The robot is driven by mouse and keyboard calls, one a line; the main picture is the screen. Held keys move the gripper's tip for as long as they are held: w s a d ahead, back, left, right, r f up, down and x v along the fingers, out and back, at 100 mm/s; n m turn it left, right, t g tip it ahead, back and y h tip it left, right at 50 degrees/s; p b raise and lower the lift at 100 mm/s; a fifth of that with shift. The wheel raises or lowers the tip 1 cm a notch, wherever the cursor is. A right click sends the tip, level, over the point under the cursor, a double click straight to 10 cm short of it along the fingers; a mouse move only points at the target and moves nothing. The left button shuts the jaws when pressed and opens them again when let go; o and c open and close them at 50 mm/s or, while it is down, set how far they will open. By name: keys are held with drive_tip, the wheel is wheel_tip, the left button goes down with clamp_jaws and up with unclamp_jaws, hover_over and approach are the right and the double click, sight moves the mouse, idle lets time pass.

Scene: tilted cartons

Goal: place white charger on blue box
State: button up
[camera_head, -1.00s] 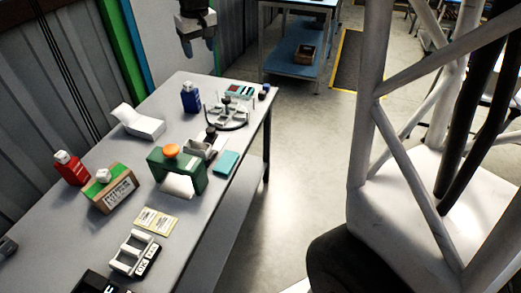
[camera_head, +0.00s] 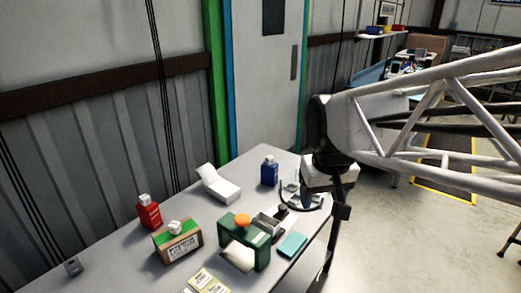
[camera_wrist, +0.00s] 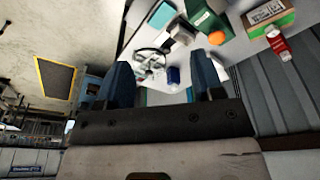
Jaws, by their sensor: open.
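A small white block (camera_head: 175,227), perhaps the white charger, sits on top of a brown and green carton (camera_head: 180,247) at the left of the table; its exact kind is too small to tell. A flat teal-blue box (camera_head: 292,244), the closest thing to a blue box, lies near the table's right edge. A dark blue bottle-like container (camera_head: 269,172) stands at the back; it also shows in the wrist view (camera_wrist: 173,78). My gripper (camera_wrist: 162,78) is open and empty, its two blue fingers wide apart. In the head view it hangs at the far right end of the table, apart from these things.
Yellow cards (camera_head: 207,281) lie in front.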

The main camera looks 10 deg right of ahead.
drive_tip(key=s+f, duration=0.4)
drive_tip(key=s, duration=0.6)
drive_tip(key=shift+f+m, duration=0.2)
drive_tip(key=shift+m, duration=0.1)
